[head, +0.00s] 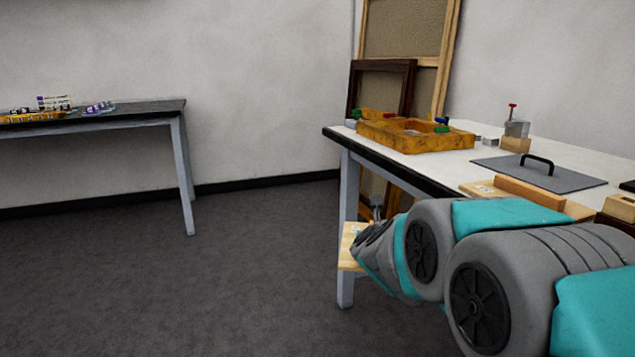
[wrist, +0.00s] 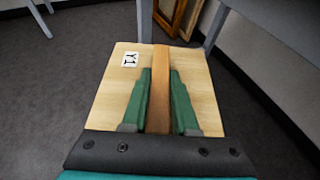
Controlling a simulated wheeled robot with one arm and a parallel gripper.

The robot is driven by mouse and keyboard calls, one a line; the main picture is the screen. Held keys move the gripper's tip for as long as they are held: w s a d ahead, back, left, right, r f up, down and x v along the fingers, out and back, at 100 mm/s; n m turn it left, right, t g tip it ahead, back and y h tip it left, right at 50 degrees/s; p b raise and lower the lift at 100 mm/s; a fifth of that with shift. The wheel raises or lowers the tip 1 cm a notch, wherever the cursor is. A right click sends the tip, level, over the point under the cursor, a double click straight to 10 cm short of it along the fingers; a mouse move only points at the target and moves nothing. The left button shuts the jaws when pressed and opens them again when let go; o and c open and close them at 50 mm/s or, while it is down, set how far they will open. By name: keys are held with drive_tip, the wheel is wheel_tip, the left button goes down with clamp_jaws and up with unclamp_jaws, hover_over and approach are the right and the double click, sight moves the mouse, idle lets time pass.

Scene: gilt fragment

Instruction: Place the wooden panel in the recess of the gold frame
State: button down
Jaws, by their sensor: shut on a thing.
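The wooden panel (wrist: 112,88) is pale and square, with a label reading "Y1" and a darker wooden bar (wrist: 161,58) across its middle. My gripper (wrist: 160,74) has its green fingers on both sides of this bar, shut on it. In the head view the panel (head: 349,246) hangs in the air beside the table's left end, partly hidden by my arm. The gold frame (head: 438,143) lies on the white table, with an opening in its middle and red, green and blue clamps or knobs around it. The inside of the recess is mostly hidden at this angle.
The white table (head: 408,165) has a dark edge. A grey plate with a black handle (head: 540,180), a second labelled wooden piece with a bar (head: 516,190) and a small red-topped device (head: 516,130) stand on it. Frames lean behind. Another table (head: 140,112) is at left; open floor lies between.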

drive_tip(key=shift+s+d+f+m+h, duration=0.2)
drive_tip(key=shift+d+f+m+h, duration=0.15)
drive_tip(key=shift+f, duration=0.6)
drive_tip(key=shift+s+d+f+m+h, duration=0.15)
drive_tip(key=shift+d+f+m+h, duration=0.2)
drive_tip(key=shift+f, duration=0.55)
drive_tip(key=shift+s+d+f+m+h, duration=0.2)
drive_tip(key=shift+f+h, duration=0.2)
drive_tip(key=shift+f, duration=0.55)
drive_tip(key=shift+f, duration=0.1)
drive_tip(key=shift+s+f, duration=0.1)
